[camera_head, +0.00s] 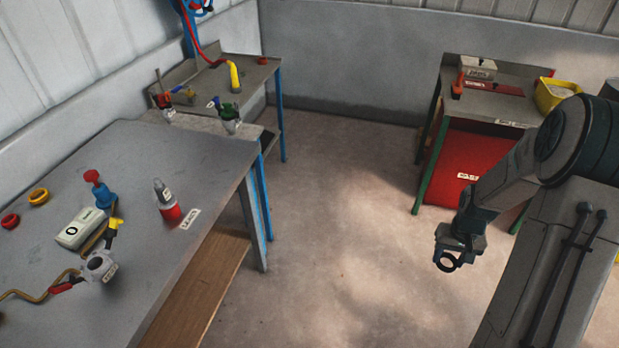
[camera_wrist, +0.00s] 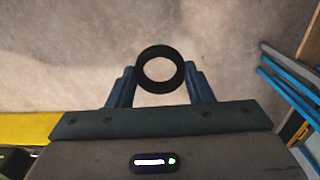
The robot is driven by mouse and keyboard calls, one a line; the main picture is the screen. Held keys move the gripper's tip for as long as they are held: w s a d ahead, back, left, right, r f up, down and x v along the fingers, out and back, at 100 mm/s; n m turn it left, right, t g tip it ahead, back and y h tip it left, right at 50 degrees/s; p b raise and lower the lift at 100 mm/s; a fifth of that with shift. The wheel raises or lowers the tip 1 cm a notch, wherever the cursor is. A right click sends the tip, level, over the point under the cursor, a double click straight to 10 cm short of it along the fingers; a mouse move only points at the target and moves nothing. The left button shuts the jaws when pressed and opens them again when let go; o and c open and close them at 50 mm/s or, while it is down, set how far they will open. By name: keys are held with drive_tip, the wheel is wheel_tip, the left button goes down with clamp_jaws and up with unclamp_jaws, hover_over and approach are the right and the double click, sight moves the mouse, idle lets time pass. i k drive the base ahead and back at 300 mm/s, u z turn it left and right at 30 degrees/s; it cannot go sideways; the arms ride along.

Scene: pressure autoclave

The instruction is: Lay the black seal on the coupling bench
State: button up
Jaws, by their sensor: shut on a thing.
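My gripper (camera_head: 456,246) is shut on the black seal (camera_head: 440,264), a ring, and holds it in the air above open floor, left of the right-hand bench. In the wrist view the seal (camera_wrist: 160,50) sits between the two fingers (camera_wrist: 160,78), with bare floor behind it. Three benches show: a large grey one (camera_head: 150,150) at left, a smaller one (camera_head: 255,72) with a yellow hose end behind it, and one with a red panel (camera_head: 500,105) at right. I cannot read which is the coupling bench.
The left bench carries a red-and-grey bottle (camera_head: 168,205), a pale box (camera_head: 80,228), a valve-like fitting (camera_head: 99,266), a yellow ring (camera_head: 38,196) and a red ring (camera_head: 10,221). The floor (camera_head: 335,210) between is clear.

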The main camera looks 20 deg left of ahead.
sight(196, 173)
drive_tip(key=i, duration=2.3)
drive_tip(key=u, duration=2.65)
